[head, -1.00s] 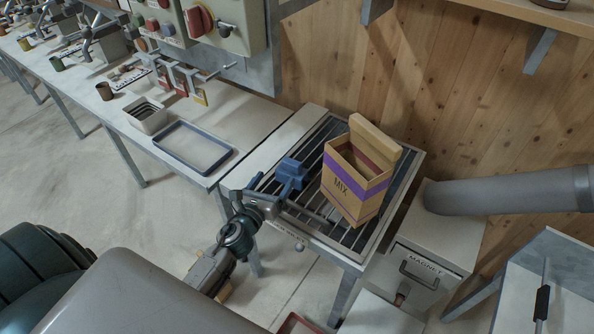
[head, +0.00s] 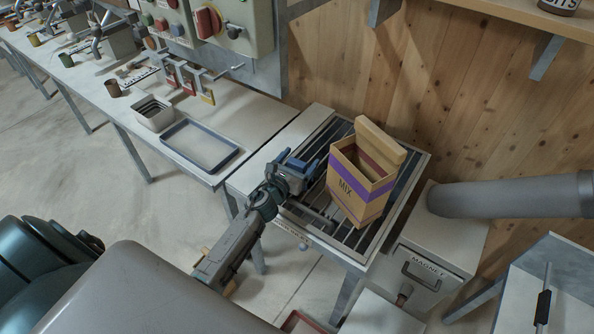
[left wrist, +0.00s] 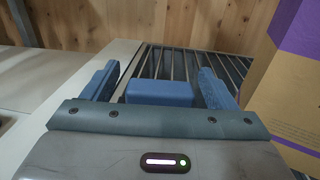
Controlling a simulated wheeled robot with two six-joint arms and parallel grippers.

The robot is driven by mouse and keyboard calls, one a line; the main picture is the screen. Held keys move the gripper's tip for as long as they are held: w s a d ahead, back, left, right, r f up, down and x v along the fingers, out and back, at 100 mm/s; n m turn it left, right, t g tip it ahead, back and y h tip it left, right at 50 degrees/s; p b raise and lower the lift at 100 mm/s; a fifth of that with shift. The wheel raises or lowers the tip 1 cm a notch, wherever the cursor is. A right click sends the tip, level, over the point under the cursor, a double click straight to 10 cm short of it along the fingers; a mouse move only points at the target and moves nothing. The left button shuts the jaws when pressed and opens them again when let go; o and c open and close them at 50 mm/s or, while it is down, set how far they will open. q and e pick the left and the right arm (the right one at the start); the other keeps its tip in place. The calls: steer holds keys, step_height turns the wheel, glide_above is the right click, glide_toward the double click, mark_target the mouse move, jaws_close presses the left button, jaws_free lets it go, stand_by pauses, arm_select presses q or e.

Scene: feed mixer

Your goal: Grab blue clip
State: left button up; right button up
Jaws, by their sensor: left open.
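The blue clip (left wrist: 160,92) shows in the left wrist view as a blue block above the slatted grate, between the two blue fingers of my left gripper (left wrist: 158,82). The fingers are open, with a gap on each side of the clip. In the head view my left gripper (head: 298,161) is over the left part of the grate, and the clip is largely hidden by it. I cannot tell how far the fingertips reach past the clip. My right gripper is not in view.
An open cardboard box marked MIX (head: 358,188) stands on the slatted grate (head: 385,222), close to the right of my left gripper. A box marked MAGNET (head: 425,265) and a grey pipe (head: 510,196) are to the right.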

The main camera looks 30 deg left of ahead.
arm_select(q)
steer(key=shift+w, duration=0.4)
steer(key=shift+s, duration=0.1)
steer(key=shift+c, duration=0.4)
steer(key=c, duration=1)
steer(key=shift+r, duration=0.1)
